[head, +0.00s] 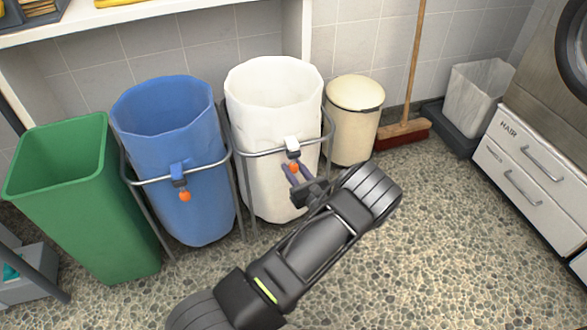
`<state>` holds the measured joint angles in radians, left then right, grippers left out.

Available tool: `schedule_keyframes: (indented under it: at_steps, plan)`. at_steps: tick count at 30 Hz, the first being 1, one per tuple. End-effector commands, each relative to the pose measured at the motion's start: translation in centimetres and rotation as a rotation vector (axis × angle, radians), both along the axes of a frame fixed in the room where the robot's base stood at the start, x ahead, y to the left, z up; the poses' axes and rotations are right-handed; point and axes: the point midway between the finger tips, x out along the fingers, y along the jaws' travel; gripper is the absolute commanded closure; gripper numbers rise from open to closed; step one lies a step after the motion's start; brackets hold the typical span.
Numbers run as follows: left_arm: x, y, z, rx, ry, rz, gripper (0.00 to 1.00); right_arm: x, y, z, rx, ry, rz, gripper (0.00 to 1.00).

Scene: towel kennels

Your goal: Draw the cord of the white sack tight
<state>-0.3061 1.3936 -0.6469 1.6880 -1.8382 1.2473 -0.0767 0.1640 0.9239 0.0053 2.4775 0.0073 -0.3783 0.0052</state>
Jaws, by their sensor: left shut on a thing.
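The white sack (260,118) hangs in a metal frame near the middle of the head view, with its mouth wide open. A pale cord lock (292,143) sits on its front, with an orange bead (293,167) just below it. My left gripper (297,174) reaches up from below and is shut on the orange bead in front of the sack. The cord itself is too small to make out clearly. My right gripper is not in view.
A blue sack (172,115) in a similar frame and a green bin (85,205) stand to the left. A cream lidded bin (352,130), a broom (403,128) and a grey waste basket (475,95) stand to the right. Drawers (525,175) line the right side. The pebbled floor in front is clear.

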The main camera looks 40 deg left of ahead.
Motion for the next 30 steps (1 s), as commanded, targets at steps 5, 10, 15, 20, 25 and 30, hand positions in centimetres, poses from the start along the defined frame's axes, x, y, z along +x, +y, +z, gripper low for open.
schedule_keyframes:
  at_steps: [5, 10, 15, 20, 25, 30]
  plan:
    - [-0.02, -0.01, -0.02, 0.000, 0.000, 0.000, 1.00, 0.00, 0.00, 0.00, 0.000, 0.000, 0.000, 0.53]
    - [-0.02, -0.02, -0.02, 0.000, 0.000, 0.000, 1.00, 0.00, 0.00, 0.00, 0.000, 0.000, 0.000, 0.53]
    - [-0.02, -0.02, -0.03, 0.000, 0.000, 0.000, 1.00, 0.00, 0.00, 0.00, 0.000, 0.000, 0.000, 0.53]
    - [-0.02, -0.02, -0.03, 0.000, 0.000, 0.000, 1.00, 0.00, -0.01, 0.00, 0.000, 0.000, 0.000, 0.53]
    - [-0.02, -0.04, -0.04, -0.001, 0.000, 0.000, 1.00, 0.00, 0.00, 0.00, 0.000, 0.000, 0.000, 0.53]
    - [-0.03, -0.03, -0.04, -0.001, 0.000, 0.000, 1.00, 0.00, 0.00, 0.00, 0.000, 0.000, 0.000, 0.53]
